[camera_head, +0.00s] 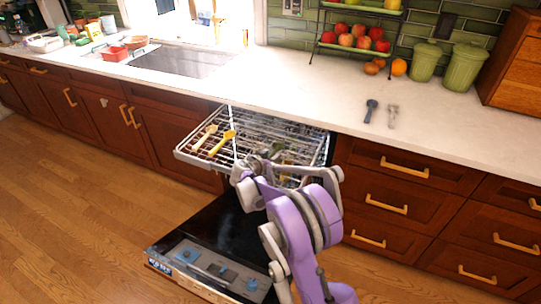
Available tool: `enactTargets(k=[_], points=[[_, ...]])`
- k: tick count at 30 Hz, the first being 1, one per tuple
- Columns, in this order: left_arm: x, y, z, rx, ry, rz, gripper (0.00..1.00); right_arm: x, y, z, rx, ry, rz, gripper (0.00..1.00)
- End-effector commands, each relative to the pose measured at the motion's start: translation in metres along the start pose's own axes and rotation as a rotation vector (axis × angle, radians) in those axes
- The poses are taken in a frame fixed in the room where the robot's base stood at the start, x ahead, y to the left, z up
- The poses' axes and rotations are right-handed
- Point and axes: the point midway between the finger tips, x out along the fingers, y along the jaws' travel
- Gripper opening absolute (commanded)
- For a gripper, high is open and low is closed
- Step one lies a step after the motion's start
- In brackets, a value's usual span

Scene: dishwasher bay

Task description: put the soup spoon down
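My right arm rises from the bottom centre, and my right gripper (277,152) is over the upper dishwasher rack (300,132), at its right part. Its fingers are small and partly hidden by the arm, so I cannot tell whether they are open or hold something. A yellow spoon (223,142) and a pale tan spoon (205,137) lie in the left part of the rack, apart from the gripper. On the counter to the right lie a dark blue-grey spoon (371,108) and a light grey utensil (392,115). I cannot tell which is the soup spoon. My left gripper is not in view.
The dishwasher door (213,250) is open and low in front, with the rack pulled out. The counter (290,92) is mostly clear between the sink (185,61) and the utensils. Green canisters (464,68) and a fruit stand (352,42) stand behind.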

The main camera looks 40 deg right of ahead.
Motion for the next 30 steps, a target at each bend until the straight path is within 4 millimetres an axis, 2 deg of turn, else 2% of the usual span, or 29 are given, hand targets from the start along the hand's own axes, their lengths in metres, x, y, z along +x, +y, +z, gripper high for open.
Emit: enactTargets(k=[5, 8, 21, 25, 30], points=[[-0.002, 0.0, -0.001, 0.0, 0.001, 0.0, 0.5, -0.001, 0.0, -0.003, 0.0, 0.0, 0.0, 0.53], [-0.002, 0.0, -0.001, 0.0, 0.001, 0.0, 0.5, -0.011, -0.001, -0.003, -0.001, 0.0, -0.002, 0.53], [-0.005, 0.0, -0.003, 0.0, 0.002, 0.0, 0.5, -0.099, -0.001, -0.003, -0.001, -0.001, -0.003, 0.53], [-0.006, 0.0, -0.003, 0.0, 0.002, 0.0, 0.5, -0.114, 0.0, -0.003, 0.0, 0.0, -0.002, 0.53], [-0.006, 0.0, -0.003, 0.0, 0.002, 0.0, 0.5, -0.122, 0.0, -0.003, -0.001, 0.0, 0.0, 0.53]])
